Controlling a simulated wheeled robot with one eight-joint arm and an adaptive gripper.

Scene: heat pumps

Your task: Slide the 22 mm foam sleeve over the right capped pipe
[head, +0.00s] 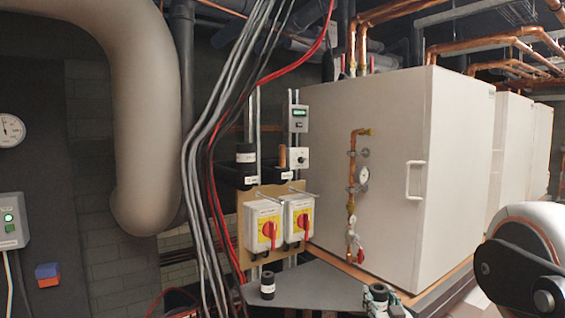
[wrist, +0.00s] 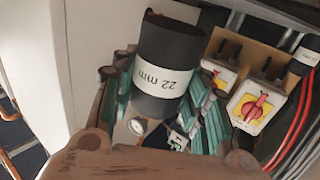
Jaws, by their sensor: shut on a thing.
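My gripper (head: 379,297) is low at the right of the head view, in front of the white cabinet. In the wrist view its teal ribbed fingers (wrist: 165,105) are shut around the black 22 mm foam sleeve (wrist: 168,65), which has a white label band. In the head view the held sleeve (head: 378,289) shows only as a small dark shape. The right capped pipe (head: 282,157) is a short copper stub rising from a black labelled bracket (head: 284,174) above the switch board. The held sleeve is well apart from it, lower and to the right.
A black sleeve (head: 246,158) with a white band stands over the left bracket. Another banded black sleeve (head: 267,285) stands on the grey table (head: 310,290). Two red-and-yellow switches (head: 282,228) sit below the pipes. Cables (head: 212,160) hang at left; a valve pipe (head: 352,200) fronts the cabinet (head: 395,130).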

